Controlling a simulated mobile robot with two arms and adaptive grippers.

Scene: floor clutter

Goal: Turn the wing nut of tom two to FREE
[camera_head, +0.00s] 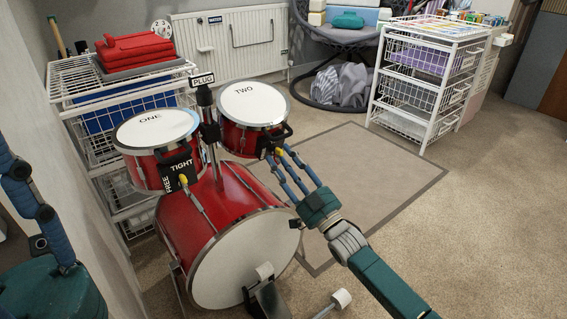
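Tom two (253,103) is a red drum with a white head marked TWO, mounted at the upper right of the drum kit. A black bracket (284,132) sits on its lower right side, and any lettering on it is not readable. A small yellow piece, seemingly the wing nut (279,152), shows at the bracket. My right gripper (280,156) reaches it from the lower right, its blue fingers spread apart around or beside the yellow piece; contact is unclear. My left gripper (42,235) is at the left edge, partly cut off, away from the drums.
Tom one (155,130) has a bracket reading TIGHT and FREE with a yellow wing nut (183,179). The red bass drum (245,258) stands below, its pedal in front. Wire drawer units stand left (88,100) and back right (420,85). Carpet at right is clear.

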